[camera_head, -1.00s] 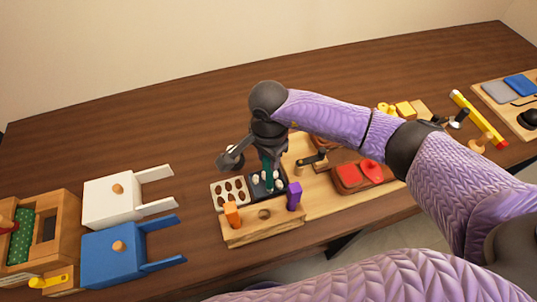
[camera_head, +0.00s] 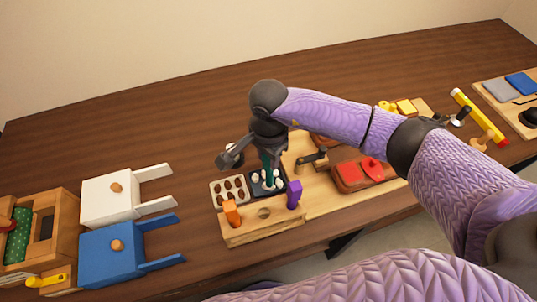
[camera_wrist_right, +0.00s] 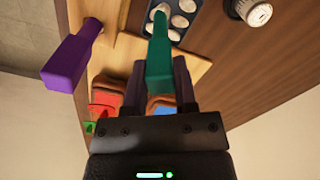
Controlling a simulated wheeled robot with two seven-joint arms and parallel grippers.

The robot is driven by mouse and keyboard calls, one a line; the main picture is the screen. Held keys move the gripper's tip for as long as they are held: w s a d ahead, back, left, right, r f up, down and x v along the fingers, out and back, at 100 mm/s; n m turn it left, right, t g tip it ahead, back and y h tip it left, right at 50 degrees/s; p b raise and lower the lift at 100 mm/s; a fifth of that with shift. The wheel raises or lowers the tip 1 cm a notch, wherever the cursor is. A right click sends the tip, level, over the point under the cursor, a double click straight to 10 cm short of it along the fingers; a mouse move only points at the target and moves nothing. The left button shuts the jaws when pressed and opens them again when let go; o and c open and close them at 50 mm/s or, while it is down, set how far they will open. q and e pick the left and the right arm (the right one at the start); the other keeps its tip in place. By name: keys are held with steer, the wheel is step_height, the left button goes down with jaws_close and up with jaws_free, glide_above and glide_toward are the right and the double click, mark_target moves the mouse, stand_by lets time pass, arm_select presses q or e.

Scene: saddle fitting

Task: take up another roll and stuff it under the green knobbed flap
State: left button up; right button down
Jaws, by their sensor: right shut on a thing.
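My right gripper (camera_head: 268,150) points down over a dark tray (camera_head: 254,190) that holds several white rolls (camera_head: 281,182). It is shut on a teal tool (camera_wrist_right: 160,55), whose far end reaches down among the rolls. In the right wrist view, the gripper's fingers (camera_wrist_right: 160,72) sit either side of the tool, and its end overlaps a white roll (camera_wrist_right: 161,10). I cannot tell whether the tool grips that roll. A small green knob (camera_wrist_right: 88,127) shows beside a red flap piece at the left of the wrist view; the flap under it is mostly hidden. My left gripper is out of view.
A pale tray with brown ovals (camera_head: 215,188) adjoins the dark tray. Orange (camera_head: 232,213) and purple (camera_head: 294,194) upright handles stand in a wooden block (camera_head: 264,228) in front. A red knobbed piece (camera_head: 372,168) lies right. White and blue boxes (camera_head: 112,252) stand left.

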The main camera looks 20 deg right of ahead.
steer(key=shift+s, duration=0.1)
stand_by(0.4)
steer(key=shift+r+p, duration=0.45)
step_height(320, 180, up, 4)
steer(key=shift+f+p, duration=0.2)
steer(key=shift+p, duration=1)
step_height(320, 180, up, 2)
steer(key=shift+r+p, duration=0.15)
steer(key=shift+p, duration=0.65)
steer(key=shift+r, duration=0.15)
